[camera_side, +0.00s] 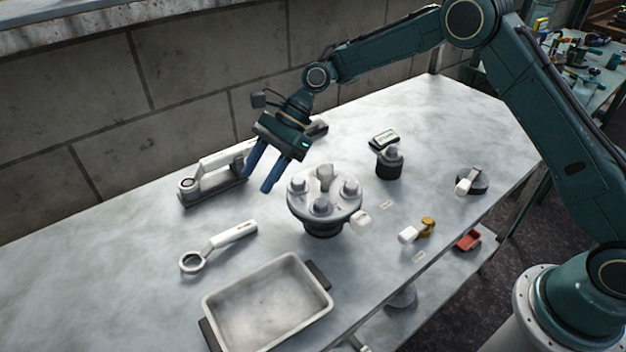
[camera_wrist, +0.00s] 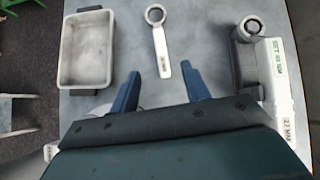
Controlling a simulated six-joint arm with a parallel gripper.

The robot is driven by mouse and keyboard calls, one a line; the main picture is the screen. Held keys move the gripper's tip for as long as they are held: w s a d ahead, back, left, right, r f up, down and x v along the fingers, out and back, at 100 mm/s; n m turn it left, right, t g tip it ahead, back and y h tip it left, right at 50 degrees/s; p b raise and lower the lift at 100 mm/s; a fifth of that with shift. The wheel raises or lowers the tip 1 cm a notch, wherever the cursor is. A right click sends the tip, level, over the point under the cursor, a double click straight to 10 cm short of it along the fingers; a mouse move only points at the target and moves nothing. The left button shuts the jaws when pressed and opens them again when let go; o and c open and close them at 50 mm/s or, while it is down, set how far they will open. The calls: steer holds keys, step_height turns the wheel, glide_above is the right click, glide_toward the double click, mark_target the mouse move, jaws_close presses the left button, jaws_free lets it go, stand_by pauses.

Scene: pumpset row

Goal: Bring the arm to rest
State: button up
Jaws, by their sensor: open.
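My gripper (camera_side: 268,174) hangs over the table, its two blue fingers spread apart with nothing between them. It is above the area between the round pump body and the long grey-and-white tool. In the wrist view my gripper (camera_wrist: 158,88) shows open fingers, with the handle of a white ring wrench (camera_wrist: 159,45) below and ahead of them. The arm is raised and bent, reaching in from the right. The fingers look clear of every object, though their exact height cannot be told.
The table (camera_side: 130,260) holds a round pump body (camera_side: 325,208) with several knobs, a ring wrench (camera_side: 222,246), a grey-and-white tool (camera_side: 213,178), an empty tray (camera_side: 268,298), a dark cylinder (camera_side: 389,164) and small white-handled parts. A wall (camera_side: 180,90) runs along the back. The left table surface is clear.

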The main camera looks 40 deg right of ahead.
steer(key=s+d+r+n+t+h, duration=0.2)
steer(key=s+d+r+n, duration=0.3)
steer(key=r, duration=0.4)
steer(key=s+d+r+n+t+h, duration=0.2)
steer(key=s+d+r+n, duration=0.2)
steer(key=s+d+r, duration=0.35)
steer(key=s+d+n+t+h, duration=0.1)
steer(key=s+d, duration=0.4)
steer(key=s, duration=0.6)
steer(key=s+d+n+t+h, duration=0.1)
steer(key=s+d+n+h, duration=0.2)
steer(key=s+d+n, duration=0.3)
steer(key=s, duration=0.4)
steer(key=shift+s+d+n+h, duration=0.3)
steer(key=shift+s+h, duration=0.05)
steer(key=shift+h, duration=0.05)
